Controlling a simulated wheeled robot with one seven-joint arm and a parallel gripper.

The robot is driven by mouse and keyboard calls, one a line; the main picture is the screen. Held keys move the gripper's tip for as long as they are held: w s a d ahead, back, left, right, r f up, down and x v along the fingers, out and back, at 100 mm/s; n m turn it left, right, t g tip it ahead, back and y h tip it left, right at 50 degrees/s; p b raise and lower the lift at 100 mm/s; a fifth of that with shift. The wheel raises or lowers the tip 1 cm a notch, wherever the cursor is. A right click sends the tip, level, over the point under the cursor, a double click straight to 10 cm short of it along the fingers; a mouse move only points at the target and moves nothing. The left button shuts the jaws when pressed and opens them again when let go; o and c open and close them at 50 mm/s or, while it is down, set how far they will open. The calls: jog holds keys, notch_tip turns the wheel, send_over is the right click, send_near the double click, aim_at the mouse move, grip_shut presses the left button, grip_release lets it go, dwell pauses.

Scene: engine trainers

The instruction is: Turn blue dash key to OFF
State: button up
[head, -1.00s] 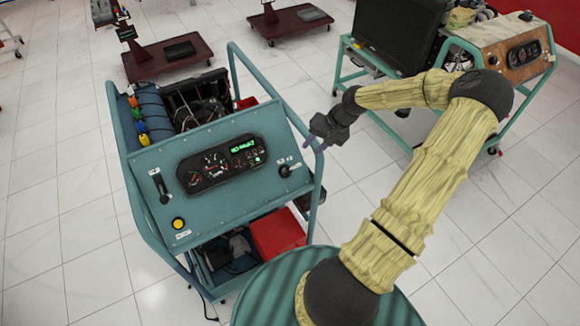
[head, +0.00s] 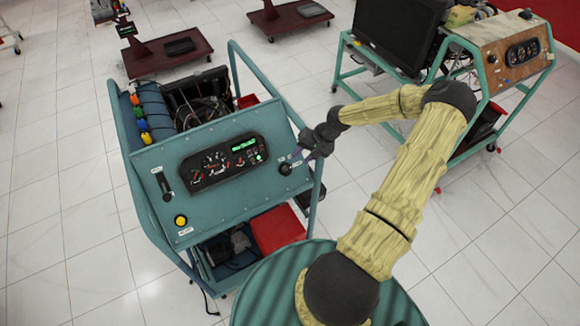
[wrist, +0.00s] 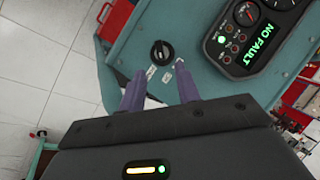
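The blue-green dash panel (head: 215,203) fills the front of a wheeled engine trainer. Its round black key switch (head: 285,169) sits at the panel's right side, right of the gauge cluster. In the wrist view the key (wrist: 162,50) shows ahead of the fingertips, with small white labels beside it that are too small to read. My gripper (head: 298,155) is just above and right of the key, apart from it. In the wrist view my gripper (wrist: 158,83) has its two purple fingers apart, with nothing between them.
The gauge cluster (head: 223,162) has a lit green display, reading NO FAULT in the wrist view. A yellow button (head: 181,220) and a black lever (head: 163,186) are at the panel's left. A blue-green frame rail (head: 316,190) runs along the right. Another trainer (head: 510,62) stands back right.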

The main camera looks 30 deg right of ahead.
aim_at(290, 169)
jog(key=p+x, duration=0.2)
jog(key=x, duration=0.7)
jog(key=shift+a+f+p, duration=0.1)
jog(key=shift+f+p, duration=0.15)
jog(key=shift+p, duration=0.1)
grip_shut()
